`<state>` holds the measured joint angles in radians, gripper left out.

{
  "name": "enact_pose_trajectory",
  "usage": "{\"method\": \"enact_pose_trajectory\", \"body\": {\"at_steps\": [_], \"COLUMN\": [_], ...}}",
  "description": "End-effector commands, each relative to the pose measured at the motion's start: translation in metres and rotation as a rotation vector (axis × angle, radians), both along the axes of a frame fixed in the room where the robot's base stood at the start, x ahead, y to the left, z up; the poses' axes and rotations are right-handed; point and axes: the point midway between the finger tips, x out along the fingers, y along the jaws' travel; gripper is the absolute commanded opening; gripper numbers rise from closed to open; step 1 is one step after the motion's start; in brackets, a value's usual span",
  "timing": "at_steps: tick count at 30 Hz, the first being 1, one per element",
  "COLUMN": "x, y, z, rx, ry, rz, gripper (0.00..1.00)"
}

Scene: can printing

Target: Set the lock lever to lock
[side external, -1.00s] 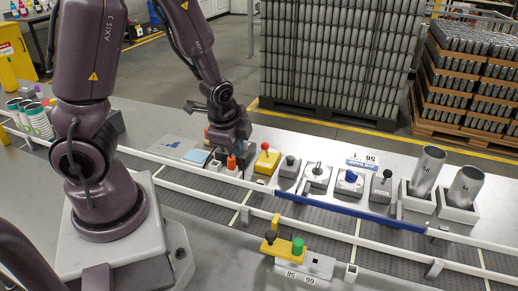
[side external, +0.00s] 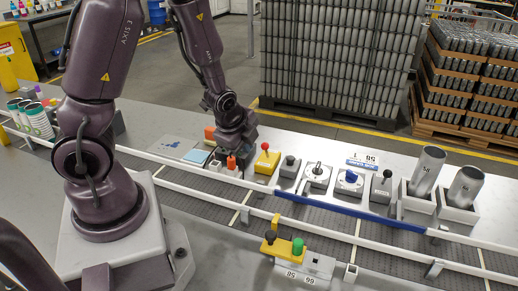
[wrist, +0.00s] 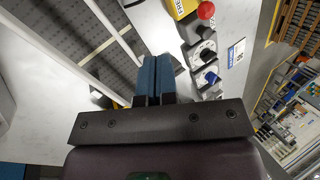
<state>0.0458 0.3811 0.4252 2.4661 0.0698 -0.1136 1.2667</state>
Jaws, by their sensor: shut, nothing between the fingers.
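My gripper (wrist: 157,78) shows its two blue fingers pressed together in the wrist view, with nothing between them. In the side view it points down at the left end of the row of controls, behind small orange-topped parts (side external: 231,162); its fingertips are hidden there. No control is clearly labelled as the lock lever. Lever-like candidates are a black-knobbed control on a grey base (side external: 290,162) and a black-knobbed lever on a grey block (side external: 387,175) farther right. I cannot tell which is the lock lever or its setting.
A red button on a yellow box (side external: 265,160) stands just right of my gripper; it also shows in the wrist view (wrist: 206,10). A dial (side external: 318,171), a blue knob (side external: 350,177) and metal cans in holders (side external: 425,168) follow rightward. A railed conveyor (side external: 330,220) runs in front.

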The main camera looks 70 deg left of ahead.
Motion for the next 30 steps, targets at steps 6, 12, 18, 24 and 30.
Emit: {"method": "enact_pose_trajectory", "body": {"at_steps": [6, 12, 18, 24, 30], "x": [0.013, 0.025, 0.049, 0.057, 0.058], "y": [0.011, 0.020, 0.037, 0.043, 0.043], "z": [-0.036, -0.066, -0.060, -0.058, -0.058], "rx": [0.001, -0.001, 0.001, 0.000, 0.000], "ry": [0.005, 0.003, -0.004, -0.001, 0.000], "rz": [0.003, 0.003, 0.003, 0.001, 0.000], "gripper": [0.00, 0.00, 0.00, 0.00, 0.00]}}
